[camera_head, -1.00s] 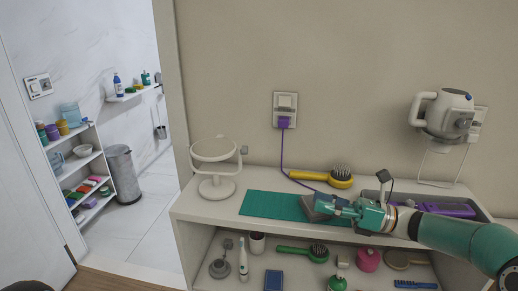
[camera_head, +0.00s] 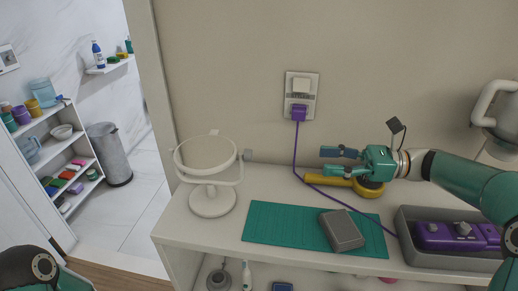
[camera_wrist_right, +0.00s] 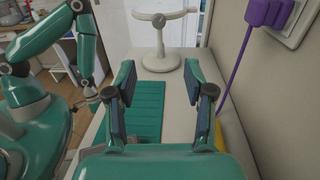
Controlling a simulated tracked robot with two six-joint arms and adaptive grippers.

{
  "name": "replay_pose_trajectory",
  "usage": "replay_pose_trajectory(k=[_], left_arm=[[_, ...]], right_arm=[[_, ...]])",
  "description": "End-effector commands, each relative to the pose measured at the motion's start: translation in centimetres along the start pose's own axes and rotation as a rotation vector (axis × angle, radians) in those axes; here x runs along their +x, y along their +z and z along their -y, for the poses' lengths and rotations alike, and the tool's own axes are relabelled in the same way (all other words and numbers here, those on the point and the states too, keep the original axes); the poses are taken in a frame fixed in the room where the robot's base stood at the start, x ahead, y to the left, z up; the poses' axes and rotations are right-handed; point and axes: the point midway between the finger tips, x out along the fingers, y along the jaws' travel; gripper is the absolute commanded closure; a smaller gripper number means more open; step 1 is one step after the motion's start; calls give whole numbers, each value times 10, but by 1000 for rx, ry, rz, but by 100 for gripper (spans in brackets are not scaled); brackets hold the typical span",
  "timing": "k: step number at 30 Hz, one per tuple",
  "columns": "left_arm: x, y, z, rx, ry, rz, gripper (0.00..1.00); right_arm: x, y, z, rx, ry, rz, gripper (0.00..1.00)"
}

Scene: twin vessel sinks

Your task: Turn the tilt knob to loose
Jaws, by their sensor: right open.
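I cannot read the knob's setting.
A grey block (camera_head: 342,230) lies on the green mat (camera_head: 283,222). A yellow brush (camera_head: 340,184) lies behind, below my right gripper. A purple cord (camera_head: 296,150) hangs from the wall outlet to the counter. A grey tray (camera_head: 450,262) with a purple item stands at right.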

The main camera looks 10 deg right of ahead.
Motion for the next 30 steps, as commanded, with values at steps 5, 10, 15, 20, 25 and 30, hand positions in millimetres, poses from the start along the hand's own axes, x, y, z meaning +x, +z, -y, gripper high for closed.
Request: replay_pose_trajectory(k=[5,10,15,20,25,30], left_arm=[[-6,0,-2,0,0,1,5],[-14,0,-5,0,0,0,5],[-22,0,-8,0,0,0,5],[-28,0,-10,0,0,0,5],[-33,0,-12,0,0,0,5],[-34,0,-12,0,0,0,5]], right_arm=[[22,2,-2,2,-5,1,47],[56,3,-1,3,-6,1,47],[93,3,0,2,-7,1,47],[124,2,0,3,-8,0,47],[145,1,1,2,-11,1,47],[154,0,1,1,-12,0,47]])
